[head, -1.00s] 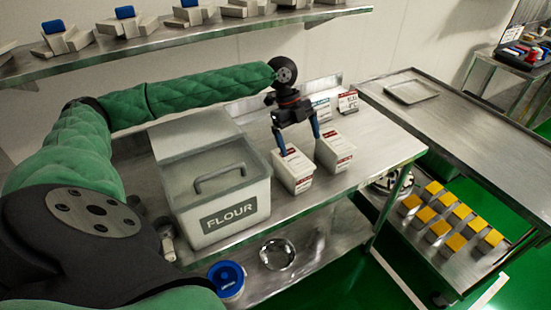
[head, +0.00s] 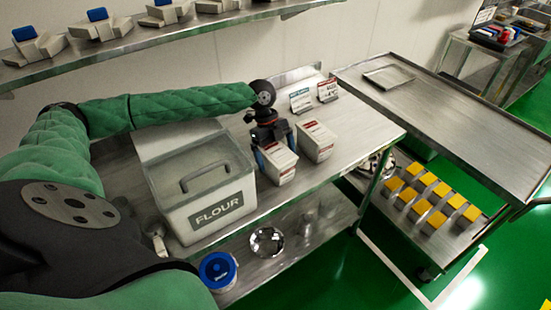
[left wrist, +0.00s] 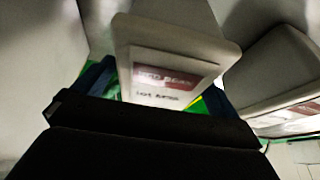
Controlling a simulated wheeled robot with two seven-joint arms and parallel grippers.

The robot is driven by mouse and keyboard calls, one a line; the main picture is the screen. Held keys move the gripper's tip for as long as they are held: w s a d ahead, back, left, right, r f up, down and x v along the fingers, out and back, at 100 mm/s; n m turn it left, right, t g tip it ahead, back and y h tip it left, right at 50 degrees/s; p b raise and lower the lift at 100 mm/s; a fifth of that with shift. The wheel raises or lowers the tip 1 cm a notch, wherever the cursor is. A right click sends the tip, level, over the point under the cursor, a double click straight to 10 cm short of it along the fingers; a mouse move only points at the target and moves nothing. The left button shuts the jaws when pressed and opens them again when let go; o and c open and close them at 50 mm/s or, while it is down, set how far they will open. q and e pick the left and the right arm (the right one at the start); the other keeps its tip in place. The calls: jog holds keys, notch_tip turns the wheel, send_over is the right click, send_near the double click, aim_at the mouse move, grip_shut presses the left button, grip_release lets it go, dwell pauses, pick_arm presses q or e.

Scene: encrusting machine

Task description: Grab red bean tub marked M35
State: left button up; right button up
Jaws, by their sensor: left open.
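Two white tubs with red-and-white labels stand side by side on the steel table, the left tub (head: 281,172) and the right tub (head: 316,142). Their lot marks are too small to read in the head view. My left gripper (head: 275,153) is open, low over the left tub, with blue fingers at its sides. In the left wrist view, a tub (left wrist: 172,62) with a blurred label that seems to read "RED BEAN" stands between the fingers; its lot number is unclear. A second tub (left wrist: 275,75) is to its right. My right gripper is not in view.
A flour bin (head: 205,190) stands close left of the tubs. Two small signs (head: 301,101) (head: 328,91) stand behind them. A side table (head: 450,125) holds a flat tray (head: 389,77). Yellow-topped blocks (head: 428,178) sit on a lower shelf.

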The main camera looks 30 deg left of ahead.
pick_arm(q)
jog(key=shift+s+d+f, duration=0.1)
jog(key=shift+d+f, duration=0.05)
jog(key=shift+f, duration=0.2)
jog(key=shift+f+p, duration=0.25)
jog(key=shift+p, duration=0.05)
dwell(0.5)
jog(key=c, duration=1.7)
